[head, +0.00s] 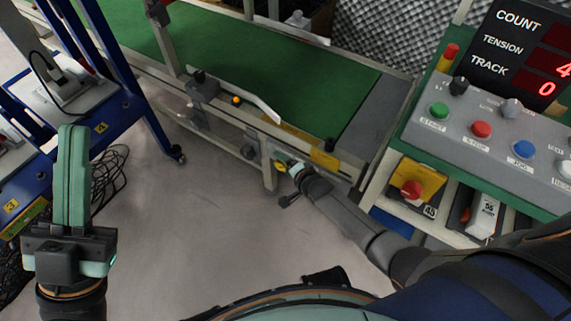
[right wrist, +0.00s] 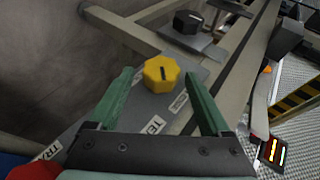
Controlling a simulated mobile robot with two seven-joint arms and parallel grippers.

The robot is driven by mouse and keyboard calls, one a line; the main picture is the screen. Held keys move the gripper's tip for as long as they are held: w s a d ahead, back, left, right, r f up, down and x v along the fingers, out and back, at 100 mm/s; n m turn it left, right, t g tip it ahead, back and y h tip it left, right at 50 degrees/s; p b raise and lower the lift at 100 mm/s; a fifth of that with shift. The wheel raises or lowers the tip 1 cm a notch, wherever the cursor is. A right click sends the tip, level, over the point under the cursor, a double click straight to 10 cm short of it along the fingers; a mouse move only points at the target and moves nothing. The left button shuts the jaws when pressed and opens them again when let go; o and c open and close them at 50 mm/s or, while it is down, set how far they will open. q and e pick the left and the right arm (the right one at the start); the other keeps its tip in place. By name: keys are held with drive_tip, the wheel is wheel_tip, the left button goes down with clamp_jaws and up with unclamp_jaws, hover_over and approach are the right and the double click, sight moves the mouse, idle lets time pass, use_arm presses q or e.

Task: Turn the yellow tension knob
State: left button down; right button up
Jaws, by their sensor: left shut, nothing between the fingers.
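The yellow tension knob (right wrist: 161,74) is faceted, with a dark pointer line on top, and sits on a grey plate (right wrist: 130,108) with white labels, partly hidden. In the head view a small part of the knob (head: 279,166) shows at the conveyor's side, by my right gripper (head: 290,167). In the right wrist view my right gripper (right wrist: 159,76) is open. Its green fingers lie on either side of the knob, with a visible gap on both sides. My left gripper (head: 73,132) is shut and empty, pointing up at the far left, away from the knob.
A black knob (right wrist: 188,22) stands beyond the yellow one, and a red knob-like part (right wrist: 35,171) shows at the lower left. The green conveyor belt (head: 250,65) runs behind. A button panel (head: 490,130) is at the right. A blue cart (head: 130,90) stands left; floor between is clear.

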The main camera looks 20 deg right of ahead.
use_arm(q)
drive_tip(key=r+p, duration=0.1)
drive_tip(key=p, duration=0.1)
drive_tip(key=w+r+y+p, duration=0.1)
drive_tip(key=r+p, duration=0.1)
drive_tip(key=p, duration=0.1)
drive_tip(key=a+r+y+p, duration=0.1)
drive_tip(key=r+p, duration=0.1)
drive_tip(key=shift+w+r+t, duration=0.2)
drive_tip(key=shift+r+t, duration=0.05)
drive_tip(key=shift+t, duration=0.05)
use_arm(e)
drive_tip(key=v, duration=1.2)
drive_tip(key=shift+s, duration=0.25)
drive_tip(key=shift+r, duration=0.1)
use_arm(q)
drive_tip(key=shift+d, duration=0.1)
